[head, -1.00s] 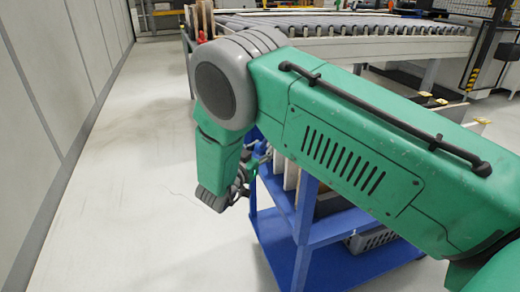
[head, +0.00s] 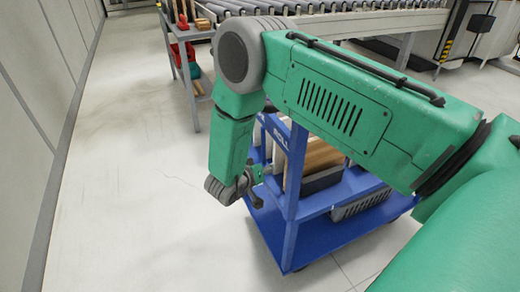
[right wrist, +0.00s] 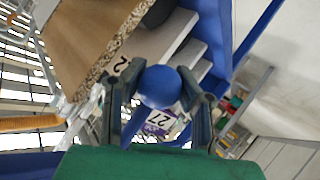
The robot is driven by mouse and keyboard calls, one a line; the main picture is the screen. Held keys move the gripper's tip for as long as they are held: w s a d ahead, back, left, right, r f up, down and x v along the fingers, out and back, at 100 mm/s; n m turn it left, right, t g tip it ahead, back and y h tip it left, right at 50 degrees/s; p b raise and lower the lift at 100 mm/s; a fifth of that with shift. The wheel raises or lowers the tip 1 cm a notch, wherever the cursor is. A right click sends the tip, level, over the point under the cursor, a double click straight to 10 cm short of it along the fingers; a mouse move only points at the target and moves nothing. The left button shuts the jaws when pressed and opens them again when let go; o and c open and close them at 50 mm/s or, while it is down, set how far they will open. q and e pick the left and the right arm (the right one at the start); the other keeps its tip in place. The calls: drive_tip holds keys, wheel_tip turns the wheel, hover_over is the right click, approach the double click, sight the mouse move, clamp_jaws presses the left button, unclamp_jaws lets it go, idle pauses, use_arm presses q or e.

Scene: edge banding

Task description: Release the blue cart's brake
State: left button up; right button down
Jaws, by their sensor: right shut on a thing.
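The blue cart (head: 316,243) stands below and behind my right arm in the head view, with upright boards on its upper shelf. My right gripper (head: 248,188) is at the cart's left end, partly hidden by its own wrist. In the right wrist view, a blue round knob (right wrist: 160,87) sits between the two fingers of my right gripper (right wrist: 160,102), which are shut on it. The shaft under the knob is hidden, so I cannot tell whether the brake is on or off. My left gripper is not in view.
A grey crate (head: 361,203) sits on the cart's lower shelf. A roller conveyor (head: 340,24) and a rack with red bins (head: 184,58) stand behind. The floor left of the cart is clear up to the grey wall (head: 42,95).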

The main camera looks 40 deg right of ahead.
drive_tip(key=s+a+r+n+g+y+p, duration=0.1)
drive_tip(key=s+r+n+g+p, duration=0.2)
drive_tip(key=s+p, duration=0.4)
drive_tip(key=shift+a+g+y, duration=0.25)
drive_tip(key=shift+g+y, duration=0.15)
drive_tip(key=shift+g, duration=0.3)
drive_tip(key=shift+r, duration=0.1)
drive_tip(key=shift+a, duration=0.15)
drive_tip(key=c, duration=1.4)
unclamp_jaws()
drive_tip(key=shift+o, duration=1.4)
